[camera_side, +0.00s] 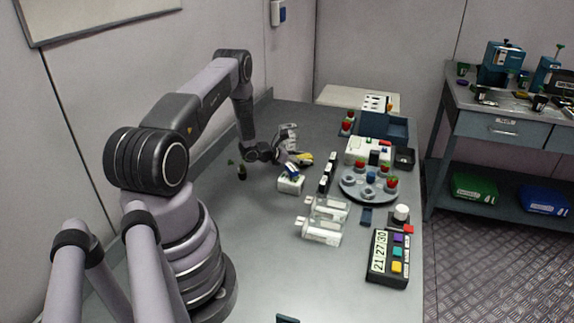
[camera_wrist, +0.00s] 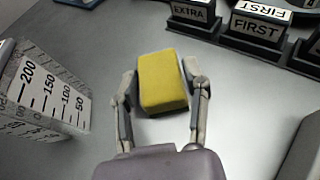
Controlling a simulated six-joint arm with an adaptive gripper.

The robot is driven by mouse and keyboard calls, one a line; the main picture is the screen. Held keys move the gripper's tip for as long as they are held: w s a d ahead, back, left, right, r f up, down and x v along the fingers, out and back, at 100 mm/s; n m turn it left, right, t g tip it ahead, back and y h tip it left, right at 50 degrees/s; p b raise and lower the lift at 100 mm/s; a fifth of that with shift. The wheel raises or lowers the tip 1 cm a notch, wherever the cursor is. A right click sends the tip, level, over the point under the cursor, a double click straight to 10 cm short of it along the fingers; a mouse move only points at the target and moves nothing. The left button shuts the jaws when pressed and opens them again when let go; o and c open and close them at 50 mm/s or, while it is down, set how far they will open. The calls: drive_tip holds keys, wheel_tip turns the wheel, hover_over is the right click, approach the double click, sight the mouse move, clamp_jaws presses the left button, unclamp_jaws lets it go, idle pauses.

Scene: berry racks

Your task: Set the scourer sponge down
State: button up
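The scourer sponge (camera_wrist: 163,84) is a yellow block in the middle of the wrist view. My gripper (camera_wrist: 160,88) has one finger against each long side of it and is shut on it. The sponge is over the grey table, with a dark shadow by its lower edge; whether it touches the table is unclear. In the side view my gripper (camera_side: 285,158) is low over the table's far half, beside a yellow patch. I cannot tell whether that patch is the held sponge.
Black label holders reading EXTRA and FIRST (camera_wrist: 257,28) stand at upper right in the wrist view. A container marked 50 to 200 (camera_wrist: 45,90) is close on the left.

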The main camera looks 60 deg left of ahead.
drive_tip(key=o, duration=0.3)
drive_tip(key=v, duration=0.3)
drive_tip(key=r+v, duration=0.1)
drive_tip(key=v, duration=0.3)
drive_tip(key=shift+d, duration=0.15)
drive_tip(key=w+d+r+m+g+h, duration=0.3)
drive_tip(key=d+r+m+g+h, duration=0.35)
drive_tip(key=d+r+m, duration=1.15)
drive_tip(key=s+d+r+m+g, duration=0.2)
drive_tip(key=s+d+r+m, duration=0.1)
drive_tip(key=s+d+r, duration=0.3)
drive_tip(key=s+d+r+m+g, duration=0.1)
drive_tip(key=s+d+r+m, duration=0.2)
drive_tip(key=d+r, duration=0.4)
drive_tip(key=s+r+m+t+y, duration=0.1)
drive_tip(key=s+r+m+y, duration=0.1)
drive_tip(key=s+m, duration=0.3)
drive_tip(key=s+d+r+m+y, duration=0.1)
drive_tip(key=s+r+m+y, duration=0.2)
drive_tip(key=s, duration=0.9)
drive_tip(key=m+y, duration=0.2)
drive_tip(key=m, duration=0.1)
drive_tip(key=shift+s+r+t, duration=0.2)
drive_tip(key=shift+r+t, duration=0.15)
